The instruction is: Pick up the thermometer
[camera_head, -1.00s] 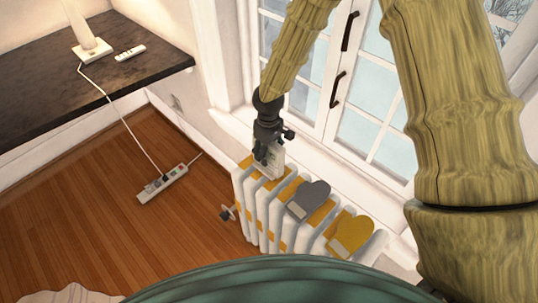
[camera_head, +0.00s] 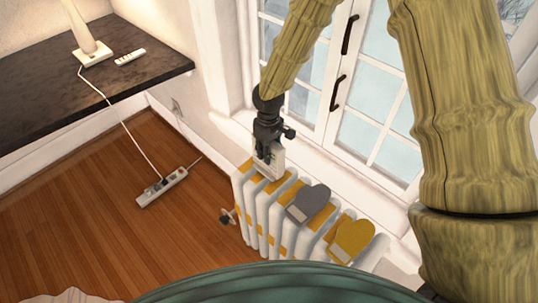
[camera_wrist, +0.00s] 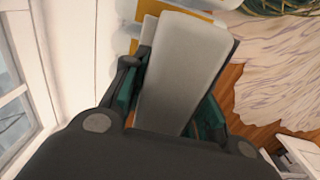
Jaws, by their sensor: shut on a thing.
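The thermometer (camera_head: 277,160) is a small white upright block above the left end of the radiator in the head view. In the wrist view the pale, flat thermometer (camera_wrist: 183,65) fills the space between the fingers. My gripper (camera_head: 265,155) points down and is shut on it; its dark fingers (camera_wrist: 165,105) lie on either side of it. I cannot tell whether the thermometer's lower edge still touches the radiator top.
The white radiator (camera_head: 262,208) with orange strips stands below the window. A grey mitten (camera_head: 309,204) and a yellow mitten (camera_head: 350,240) lie on it. A dark shelf (camera_head: 60,90) is at left. A power strip (camera_head: 163,187) lies on the wooden floor.

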